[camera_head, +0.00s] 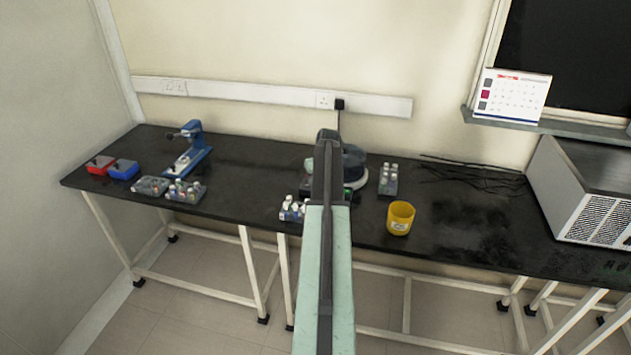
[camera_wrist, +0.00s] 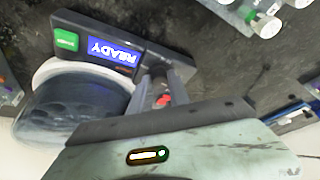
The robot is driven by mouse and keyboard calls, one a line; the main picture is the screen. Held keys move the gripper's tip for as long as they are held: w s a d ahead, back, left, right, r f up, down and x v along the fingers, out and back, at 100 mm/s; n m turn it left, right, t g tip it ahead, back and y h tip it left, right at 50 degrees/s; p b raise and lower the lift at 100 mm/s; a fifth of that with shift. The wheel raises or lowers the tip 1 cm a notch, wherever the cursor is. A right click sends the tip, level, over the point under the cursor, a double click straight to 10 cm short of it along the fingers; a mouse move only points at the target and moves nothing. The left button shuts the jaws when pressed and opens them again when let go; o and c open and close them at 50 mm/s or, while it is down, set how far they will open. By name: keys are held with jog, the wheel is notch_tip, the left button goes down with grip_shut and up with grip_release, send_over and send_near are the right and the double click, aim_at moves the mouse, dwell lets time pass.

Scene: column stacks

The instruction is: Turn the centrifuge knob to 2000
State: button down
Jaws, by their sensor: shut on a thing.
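The centrifuge (camera_head: 355,165) stands on the black bench, partly hidden behind my arm in the head view. In the wrist view its dark front panel (camera_wrist: 85,28) shows upside down, with a blue display (camera_wrist: 112,51) reading READY and a green button (camera_wrist: 66,40). Its round bowl (camera_wrist: 60,105) is at the left. My gripper (camera_wrist: 165,75) is at the panel's end beside the display, shut on the knob. The knob is mostly hidden between the fingers, and its setting cannot be read. A small red spot shows between the fingers.
Tube racks stand close by, one left of the centrifuge (camera_head: 292,210) and one right (camera_head: 388,180). A yellow cup (camera_head: 400,217) is at the front right. A blue device (camera_head: 190,148), red and blue boxes, and more racks are at the left. A grey machine (camera_head: 580,195) stands far right.

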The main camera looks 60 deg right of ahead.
jog(key=shift+n, duration=0.6)
jog(key=c, duration=1.2)
grip_release()
jog(key=shift+c, duration=0.2)
jog(key=shift+r, duration=0.1)
jog(key=p+v, duration=0.7)
jog(key=shift+s+r, duration=0.25)
jog(key=shift+s, duration=0.1)
